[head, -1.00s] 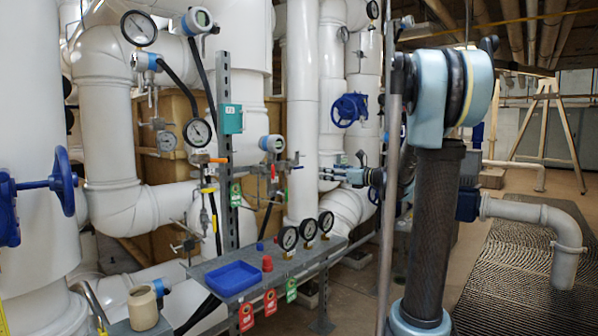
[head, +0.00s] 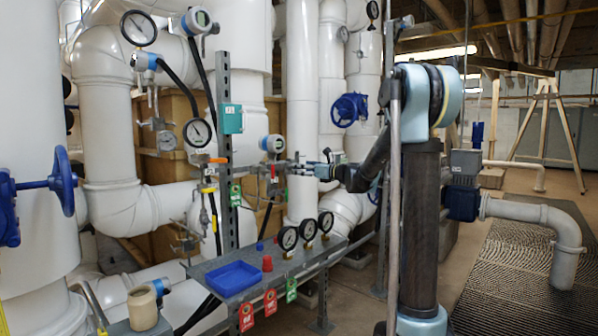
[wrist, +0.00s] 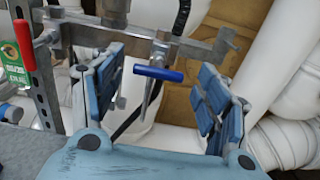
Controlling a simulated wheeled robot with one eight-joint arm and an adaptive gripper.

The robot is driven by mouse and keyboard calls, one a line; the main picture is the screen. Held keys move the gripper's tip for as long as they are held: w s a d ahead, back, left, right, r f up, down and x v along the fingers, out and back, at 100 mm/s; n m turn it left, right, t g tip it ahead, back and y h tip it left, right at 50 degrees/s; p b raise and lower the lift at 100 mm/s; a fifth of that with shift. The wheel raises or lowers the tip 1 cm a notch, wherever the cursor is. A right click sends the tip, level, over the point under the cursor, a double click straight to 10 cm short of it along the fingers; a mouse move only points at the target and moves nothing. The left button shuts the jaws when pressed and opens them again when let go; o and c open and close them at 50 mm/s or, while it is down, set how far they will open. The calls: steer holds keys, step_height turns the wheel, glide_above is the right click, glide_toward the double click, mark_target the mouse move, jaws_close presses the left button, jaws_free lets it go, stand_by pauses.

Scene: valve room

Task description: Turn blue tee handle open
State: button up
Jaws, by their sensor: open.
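The blue tee handle (wrist: 159,73) is a short blue bar across a thin metal stem, hanging under a grey metal valve body (wrist: 165,42) in the wrist view. The bar lies nearly level and tilts slightly down to the right. My gripper (wrist: 160,78) is open, with one blue padded finger left of the handle and one right of it. There is a gap on both sides, and neither finger touches it. In the head view my gripper (head: 321,171) is at the right end of the small pipe run; the handle cannot be made out there.
A perforated metal post (wrist: 38,60) with a red lever (wrist: 24,46) and green tag stands left of my gripper. White pipes (wrist: 285,90) are close on the right. In the head view a shelf (head: 290,262) with gauges and a blue tray (head: 233,278) lies below.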

steer(key=shift+x, duration=1.4)
steer(key=c, duration=1.1)
